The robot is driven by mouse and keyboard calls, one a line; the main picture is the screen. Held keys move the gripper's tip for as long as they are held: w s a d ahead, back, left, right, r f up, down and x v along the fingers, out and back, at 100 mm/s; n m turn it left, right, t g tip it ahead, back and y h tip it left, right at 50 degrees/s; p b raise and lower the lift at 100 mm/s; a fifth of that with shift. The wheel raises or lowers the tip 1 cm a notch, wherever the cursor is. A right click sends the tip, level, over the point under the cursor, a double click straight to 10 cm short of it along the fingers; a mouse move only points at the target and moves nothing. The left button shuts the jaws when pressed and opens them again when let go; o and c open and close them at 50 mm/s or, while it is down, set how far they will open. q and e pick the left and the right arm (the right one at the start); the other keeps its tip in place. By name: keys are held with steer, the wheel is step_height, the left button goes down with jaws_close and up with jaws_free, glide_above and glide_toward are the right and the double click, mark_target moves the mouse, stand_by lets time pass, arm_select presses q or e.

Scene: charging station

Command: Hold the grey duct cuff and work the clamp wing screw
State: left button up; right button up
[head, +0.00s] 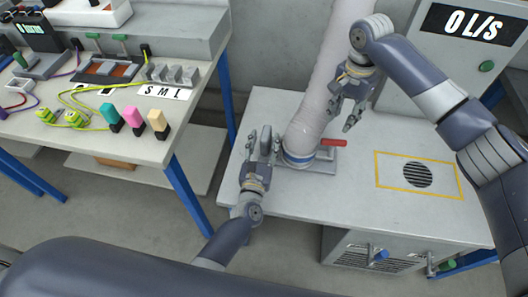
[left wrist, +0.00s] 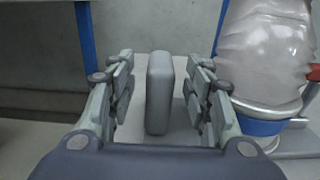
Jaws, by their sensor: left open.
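The pale duct (head: 318,105) comes down to a collar on the table, with a blue band (head: 299,160) at its foot; the band also shows in the left wrist view (left wrist: 258,127). A flat grey upright piece (head: 265,140) stands left of the duct; I cannot tell whether it is part of the clamp. My left gripper (head: 262,144) is open around this piece. In the left wrist view the piece (left wrist: 159,92) stands between the fingers, with gaps on both sides. My right gripper (head: 343,116) is open and empty, right of the duct above the table.
A red handle (head: 333,142) sticks out right of the collar. A yellow-framed vent (head: 417,175) lies on the table's right part. A meter box (head: 468,50) stands behind. A workbench (head: 75,140) with coloured plugs is at the left, across a gap.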

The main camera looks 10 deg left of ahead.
arm_select(q)
steer(key=shift+w, duration=1.5)
jaws_close()
arm_select(e)
steer(key=shift+o, duration=0.2)
